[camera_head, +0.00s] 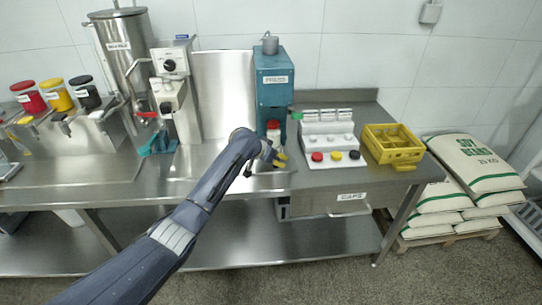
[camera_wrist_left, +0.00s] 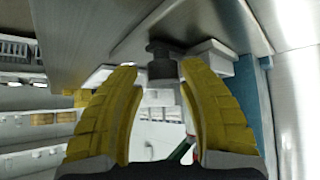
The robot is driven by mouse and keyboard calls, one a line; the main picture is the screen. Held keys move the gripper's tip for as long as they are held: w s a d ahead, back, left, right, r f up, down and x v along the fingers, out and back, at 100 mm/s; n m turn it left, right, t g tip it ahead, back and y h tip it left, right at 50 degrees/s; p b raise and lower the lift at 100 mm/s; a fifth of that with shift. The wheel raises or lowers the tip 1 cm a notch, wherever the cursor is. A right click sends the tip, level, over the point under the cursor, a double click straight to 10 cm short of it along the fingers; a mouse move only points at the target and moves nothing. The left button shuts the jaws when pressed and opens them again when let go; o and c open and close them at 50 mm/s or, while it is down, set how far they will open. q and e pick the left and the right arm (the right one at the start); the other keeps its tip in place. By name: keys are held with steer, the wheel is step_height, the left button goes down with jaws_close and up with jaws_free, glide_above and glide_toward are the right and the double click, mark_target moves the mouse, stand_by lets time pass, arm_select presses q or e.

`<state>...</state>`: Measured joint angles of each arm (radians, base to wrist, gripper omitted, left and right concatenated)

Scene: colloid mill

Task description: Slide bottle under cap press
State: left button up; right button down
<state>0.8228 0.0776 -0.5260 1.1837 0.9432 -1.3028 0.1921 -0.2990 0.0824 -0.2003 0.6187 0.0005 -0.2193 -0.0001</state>
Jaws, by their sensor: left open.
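The blue cap press (camera_head: 273,78), labelled PRESS, stands on the steel table. A small bottle with a red cap (camera_head: 273,125) stands upright in the press opening; its lower part is partly hidden by my gripper. My left gripper (camera_head: 279,160) has yellow fingers and is just in front of the press, close to the bottle's base; I cannot tell whether it touches it. In the left wrist view its fingers (camera_wrist_left: 160,100) are spread with nothing clearly held between them. A dark round part (camera_wrist_left: 164,66), likely the press head, shows beyond them. My right gripper is not in view.
Right of the press are a white cap stand (camera_head: 330,140) with red, yellow and black caps and a yellow crate (camera_head: 393,158). The mill (camera_head: 175,95) stands left. Soy bean sacks (camera_head: 470,175) lie at the right. The table front left of my gripper is clear.

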arm_select(q)
steer(key=v, duration=1.1)
steer(key=shift+s+a+r, duration=0.15)
steer(key=shift+s+a, duration=0.05)
